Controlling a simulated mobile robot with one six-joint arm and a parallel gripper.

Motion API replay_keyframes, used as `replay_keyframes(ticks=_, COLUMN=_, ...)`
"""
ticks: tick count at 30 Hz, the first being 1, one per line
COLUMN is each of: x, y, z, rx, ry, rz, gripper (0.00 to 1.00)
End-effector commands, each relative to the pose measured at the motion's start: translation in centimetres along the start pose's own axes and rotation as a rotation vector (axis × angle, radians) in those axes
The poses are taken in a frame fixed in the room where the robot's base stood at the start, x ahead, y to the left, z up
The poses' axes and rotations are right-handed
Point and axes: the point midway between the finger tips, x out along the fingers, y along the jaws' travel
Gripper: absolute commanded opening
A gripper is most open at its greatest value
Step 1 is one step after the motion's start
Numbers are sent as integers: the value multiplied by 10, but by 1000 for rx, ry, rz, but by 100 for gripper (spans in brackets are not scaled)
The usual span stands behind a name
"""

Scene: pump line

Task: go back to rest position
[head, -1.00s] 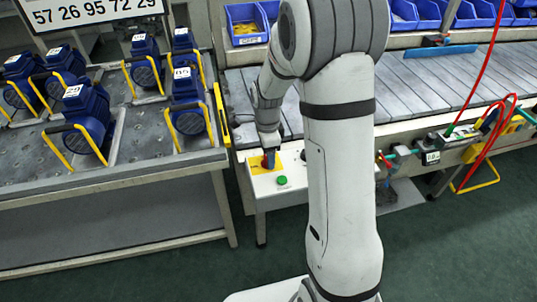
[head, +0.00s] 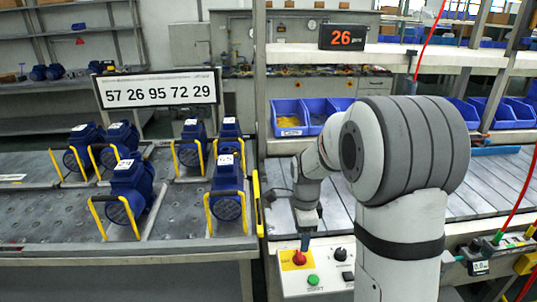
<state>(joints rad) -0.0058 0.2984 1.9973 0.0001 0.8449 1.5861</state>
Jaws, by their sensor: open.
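My arm rises at the right of the head view and bends down to the left. My gripper (head: 305,240) points down just above the red knob (head: 299,257) on a yellow plate of the white control box (head: 318,278). The fingers are small and partly hidden, and I see nothing held between them. I cannot tell whether a fingertip touches the knob. A green button (head: 313,280) and a black switch (head: 340,254) sit on the same box.
Several blue pumps (head: 131,190) stand on the table (head: 60,215) at left, below a number sign (head: 157,89). A slatted conveyor (head: 490,180) runs behind my arm. Blue bins (head: 290,117) and a display reading 26 (head: 347,37) are behind. A red hose (head: 520,190) hangs at right.

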Motion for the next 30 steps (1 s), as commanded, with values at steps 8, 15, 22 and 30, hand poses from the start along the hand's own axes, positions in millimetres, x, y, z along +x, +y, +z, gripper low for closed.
replay_keyframes(ticks=8, x=-56, y=57, z=-2, rx=-428, ry=14, rz=-67, gripper=64)
replay_keyframes(ticks=15, x=-95, y=134, z=-4, rx=-982, ry=72, rz=-135, gripper=64)
replay_keyframes(ticks=22, x=-106, y=193, z=-5, rx=-1410, ry=143, rz=-167, gripper=64)
replay_keyframes(ticks=30, x=-106, y=213, z=-6, rx=-1579, ry=175, rz=-172, gripper=64)
